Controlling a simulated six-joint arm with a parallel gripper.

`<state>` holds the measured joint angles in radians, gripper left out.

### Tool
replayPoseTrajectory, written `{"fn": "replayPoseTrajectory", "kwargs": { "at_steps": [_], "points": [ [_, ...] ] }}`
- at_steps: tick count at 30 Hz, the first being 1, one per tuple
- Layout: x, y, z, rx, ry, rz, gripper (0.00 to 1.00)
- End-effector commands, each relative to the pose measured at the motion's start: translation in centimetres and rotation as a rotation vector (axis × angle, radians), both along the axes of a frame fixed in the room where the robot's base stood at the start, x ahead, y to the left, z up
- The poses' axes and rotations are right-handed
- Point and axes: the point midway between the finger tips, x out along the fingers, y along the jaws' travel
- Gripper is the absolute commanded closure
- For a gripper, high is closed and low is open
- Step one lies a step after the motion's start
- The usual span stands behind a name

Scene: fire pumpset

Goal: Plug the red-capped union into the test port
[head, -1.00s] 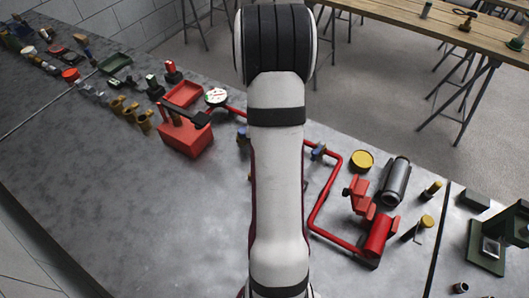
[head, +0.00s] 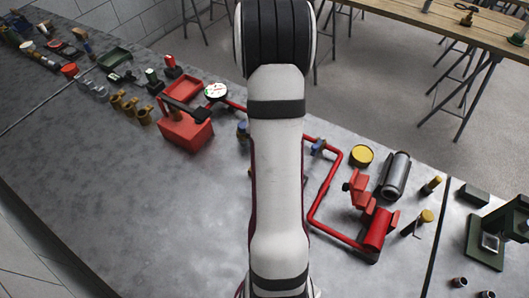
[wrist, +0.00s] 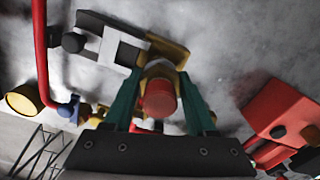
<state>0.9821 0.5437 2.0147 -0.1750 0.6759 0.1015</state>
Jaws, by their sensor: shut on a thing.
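In the wrist view my gripper (wrist: 160,108) has its two green fingers on either side of the red-capped union (wrist: 160,98). It is shut on the union, whose red cap faces the camera. A dull gold part (wrist: 170,50) shows just beyond the cap; I cannot tell whether it belongs to the union or to the fixture behind. A grey fixture with a pale plate (wrist: 122,45) and a black knob lies beyond, up and left. I cannot make out the test port or whether the union touches it. In the head view my arm hides the gripper and union.
A red box (head: 185,130) and a round gauge (head: 216,91) stand left of my arm. Red piping (head: 325,190) runs right of it, near a yellow cap (head: 361,155) and grey cylinder (head: 396,175). Several brass fittings (head: 130,108) stand farther left. The near-left bench is clear.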

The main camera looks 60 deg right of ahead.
Motion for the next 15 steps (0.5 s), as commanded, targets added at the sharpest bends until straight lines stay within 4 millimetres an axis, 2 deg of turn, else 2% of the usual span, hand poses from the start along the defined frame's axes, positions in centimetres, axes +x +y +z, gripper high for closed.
{"fn": "replayPoseTrajectory", "kwargs": {
  "at_steps": [15],
  "points": [
    [0.01, -0.02, -0.74, 0.0, 0.0, 0.001, 1.0]
  ]
}}
